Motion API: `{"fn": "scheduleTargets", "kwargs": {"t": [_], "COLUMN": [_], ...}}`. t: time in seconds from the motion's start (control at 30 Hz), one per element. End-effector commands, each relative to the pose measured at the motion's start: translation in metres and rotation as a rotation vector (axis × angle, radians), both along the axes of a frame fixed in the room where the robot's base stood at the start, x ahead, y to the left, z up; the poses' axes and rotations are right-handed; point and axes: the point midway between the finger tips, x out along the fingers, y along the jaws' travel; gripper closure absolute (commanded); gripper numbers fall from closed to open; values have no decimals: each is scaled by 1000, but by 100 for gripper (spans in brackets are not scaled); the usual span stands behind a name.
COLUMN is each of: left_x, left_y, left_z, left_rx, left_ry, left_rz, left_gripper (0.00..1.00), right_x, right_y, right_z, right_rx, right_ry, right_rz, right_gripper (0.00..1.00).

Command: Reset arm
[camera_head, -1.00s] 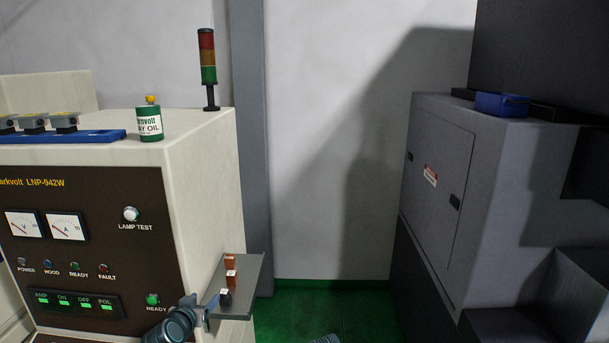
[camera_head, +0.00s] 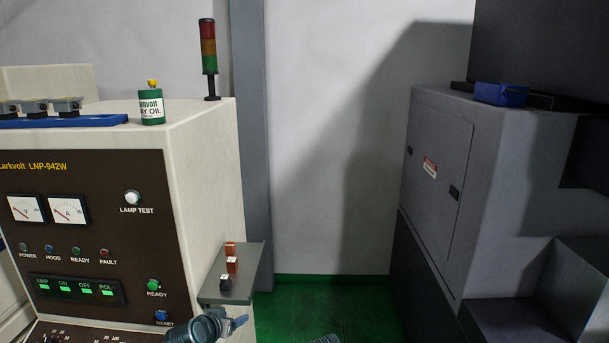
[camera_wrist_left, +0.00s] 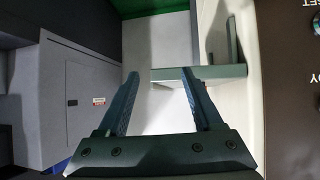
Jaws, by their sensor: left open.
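My left gripper (camera_head: 237,322) is low in the head view, just below and in front of a small grey shelf (camera_head: 238,294) on the console's side. In the left wrist view my left gripper (camera_wrist_left: 160,76) has its two fingers spread wide with nothing between them. The same shelf (camera_wrist_left: 226,76) lies beyond and right of the fingertips there; whether the right finger touches it I cannot tell.
The console (camera_head: 206,148) fills the left, with a blue RESET button (camera_head: 161,316) near my wrist. Small brown and dark blocks (camera_head: 231,262) stand on the shelf. A grey cabinet (camera_head: 438,185) stands at right. Green floor (camera_head: 330,300) is open between them.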

Motion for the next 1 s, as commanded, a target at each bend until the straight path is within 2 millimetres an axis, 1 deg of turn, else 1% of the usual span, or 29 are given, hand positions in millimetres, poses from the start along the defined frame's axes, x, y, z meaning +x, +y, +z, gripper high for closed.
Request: {"fn": "scheduleTargets", "kwargs": {"t": [0.03, 0.07, 0.17, 0.27, 0.3, 0.37, 0.4, 0.5, 0.6, 0.7, 0.8, 1.0], "left_x": [-5, -9, -26, -55, -71, -96, -113, -152, -181, -200, -210, -214], "left_y": [-14, -21, -50, -83, -96, -112, -121, -132, -136, -136, -135, -134], "left_z": [-21, -29, -67, -117, -140, -172, -191, -227, -248, -258, -261, -259], "left_rx": [2, 3, 13, 42, 63, 101, 132, 215, 291, 346, 377, 388], "left_ry": [36, 61, 167, 317, 389, 500, 573, 730, 843, 912, 948, 962], "left_rz": [-26, -39, -94, -152, -172, -192, -200, -191, -162, -133, -113, -104], "left_gripper": [33, 33, 33, 33, 33, 33, 33, 33, 33, 33, 33, 33], "right_x": [0, 0, 0, 0, 0, 1, 1, 1, 1, 1, 1, 1], "right_y": [0, 0, 0, 0, 0, 0, 0, 0, 0, 0, 0, 0], "right_z": [-14, -18, -39, -67, -81, -100, -112, -136, -153, -163, -167, -165], "right_rx": [0, 0, -1, 0, -1, -1, -1, -2, -1, -1, -2, -2], "right_ry": [0, 0, -1, -1, -1, -2, -1, -2, -2, -2, -2, -2], "right_rz": [1, 1, 3, 5, 6, 8, 10, 13, 15, 17, 18, 18], "right_gripper": [100, 100, 100, 100, 100, 100, 100, 100, 100, 100, 100, 100]}}
